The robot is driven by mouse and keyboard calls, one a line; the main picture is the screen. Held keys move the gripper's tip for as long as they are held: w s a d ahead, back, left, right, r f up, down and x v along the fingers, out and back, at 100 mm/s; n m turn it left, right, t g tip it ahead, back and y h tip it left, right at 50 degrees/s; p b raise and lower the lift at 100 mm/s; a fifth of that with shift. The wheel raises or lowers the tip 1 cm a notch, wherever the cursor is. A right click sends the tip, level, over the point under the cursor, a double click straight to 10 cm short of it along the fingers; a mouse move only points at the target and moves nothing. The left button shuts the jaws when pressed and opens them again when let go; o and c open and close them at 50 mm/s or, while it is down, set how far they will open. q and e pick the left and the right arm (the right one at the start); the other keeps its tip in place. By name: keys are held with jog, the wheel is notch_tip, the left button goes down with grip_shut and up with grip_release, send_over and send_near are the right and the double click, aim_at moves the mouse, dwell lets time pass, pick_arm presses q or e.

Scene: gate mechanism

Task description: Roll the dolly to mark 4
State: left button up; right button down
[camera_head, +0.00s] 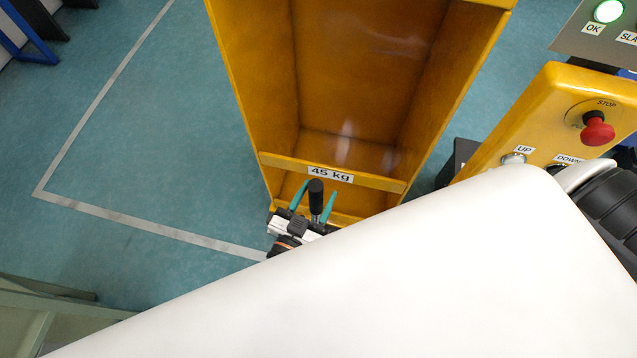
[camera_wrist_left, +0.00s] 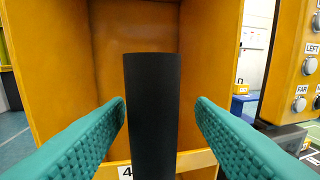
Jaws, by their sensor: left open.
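My left gripper (camera_head: 313,201) is open, with its teal fingers on either side of an upright black handle (camera_head: 316,187). The handle stands between the fingers in the left wrist view (camera_wrist_left: 152,115), with a gap visible on each side. Behind it is a tall yellow open-fronted box (camera_head: 350,70) with a crossbar labelled "45 kg". What the handle's lower end is fixed to is hidden. I cannot pick out a dolly or a mark 4 for certain. My right gripper is not in view.
A yellow control panel (camera_head: 560,110) with a red stop knob (camera_head: 597,130) stands at right. A grey panel (camera_head: 600,45) with a lit green lamp is above it. Pale floor lines (camera_head: 110,212) border clear teal floor at left. My white arm covers the lower right.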

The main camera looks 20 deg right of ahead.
pick_arm(q)
jog(key=b+v, duration=0.1)
jog(key=v, duration=1)
jog(key=shift+b, duration=0.3)
jog(key=shift+d, duration=0.1)
